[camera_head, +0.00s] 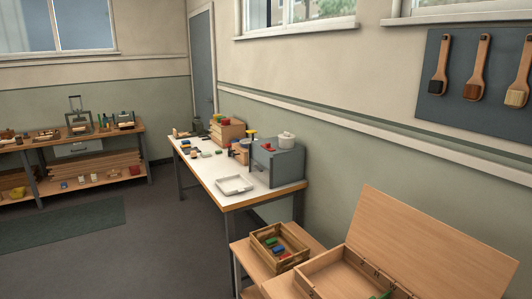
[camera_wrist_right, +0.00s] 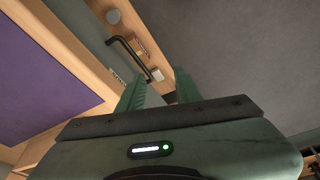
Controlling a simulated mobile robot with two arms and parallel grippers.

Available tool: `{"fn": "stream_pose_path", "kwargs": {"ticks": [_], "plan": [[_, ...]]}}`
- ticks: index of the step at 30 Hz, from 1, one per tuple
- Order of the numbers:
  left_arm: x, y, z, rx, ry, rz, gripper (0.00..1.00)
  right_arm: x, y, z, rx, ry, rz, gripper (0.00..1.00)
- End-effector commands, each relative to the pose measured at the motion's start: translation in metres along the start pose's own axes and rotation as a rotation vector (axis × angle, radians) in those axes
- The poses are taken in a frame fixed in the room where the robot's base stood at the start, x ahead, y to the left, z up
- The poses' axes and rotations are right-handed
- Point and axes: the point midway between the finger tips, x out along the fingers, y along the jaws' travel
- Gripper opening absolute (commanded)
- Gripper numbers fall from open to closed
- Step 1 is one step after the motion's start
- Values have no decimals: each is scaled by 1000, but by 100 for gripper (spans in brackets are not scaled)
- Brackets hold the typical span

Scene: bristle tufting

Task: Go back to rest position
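My right gripper (camera_wrist_right: 160,85) shows in the right wrist view. Its two green fingers stand apart with nothing held between them. Beyond the fingers are a wooden edge with a grey panel, a black bar handle (camera_wrist_right: 128,52) and small pale and brown pieces. I cannot tell whether the fingers touch any of these.
In the head view, an open-lidded wooden box (camera_head: 332,278) is at the front right, beside a small crate (camera_head: 297,260) of coloured blocks. A white-topped workbench (camera_head: 211,169) stands along the wall. Shelving (camera_head: 97,181) is at the left.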

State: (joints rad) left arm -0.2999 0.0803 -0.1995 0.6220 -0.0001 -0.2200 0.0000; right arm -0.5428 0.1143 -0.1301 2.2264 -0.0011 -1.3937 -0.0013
Motion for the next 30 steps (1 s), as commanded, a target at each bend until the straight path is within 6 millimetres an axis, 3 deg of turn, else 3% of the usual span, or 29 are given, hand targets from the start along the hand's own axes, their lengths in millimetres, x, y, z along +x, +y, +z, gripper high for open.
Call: {"fn": "stream_pose_path", "kwargs": {"ticks": [8,14,18,21,24,27,30], "plan": [[11,0,2,0,-1,0,36,102,-5,32,-5,-44,-8,35],[22,0,3,0,-2,0,36,206,-11,98,-14,-94,-14,35],[30,1,4,0,-2,0,36,264,-14,161,-22,-129,-18,35],[35,1,4,0,-3,0,36,293,-15,208,-28,-151,-20,35],[39,1,5,0,-3,0,36,310,-16,249,-33,-168,-22,35],[41,1,5,0,-3,0,36,318,-15,278,-36,-180,-23,35],[42,1,5,1,-3,0,36,321,-15,295,-39,-186,-23,35]]}}
